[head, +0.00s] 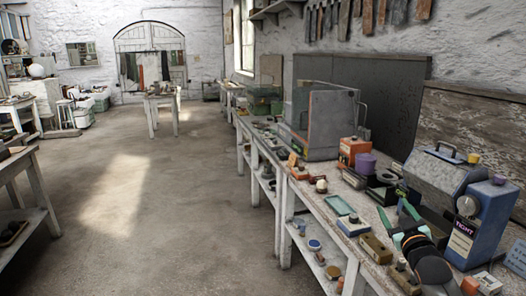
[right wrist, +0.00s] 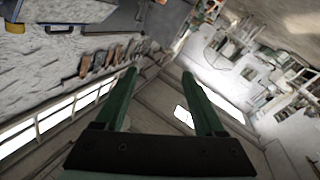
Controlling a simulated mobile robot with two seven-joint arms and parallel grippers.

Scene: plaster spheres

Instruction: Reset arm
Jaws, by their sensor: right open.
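My right gripper (head: 392,208) shows in the head view at the lower right, above the long workbench (head: 335,208). Its two green fingers are spread apart and the dark arm comes in from the bottom. In the right wrist view the same gripper (right wrist: 159,73) has its fingers wide apart with nothing between them. That view looks tilted across the room, toward the wall, windows and ceiling. My left gripper is not in view.
The bench is crowded: a blue machine (head: 481,222), a grey-blue box (head: 437,172), an orange box (head: 352,151) and a purple cup (head: 365,163) stand near my right gripper. A small pale ball (head: 321,185) lies farther along. The floor (head: 150,200) in the middle is clear.

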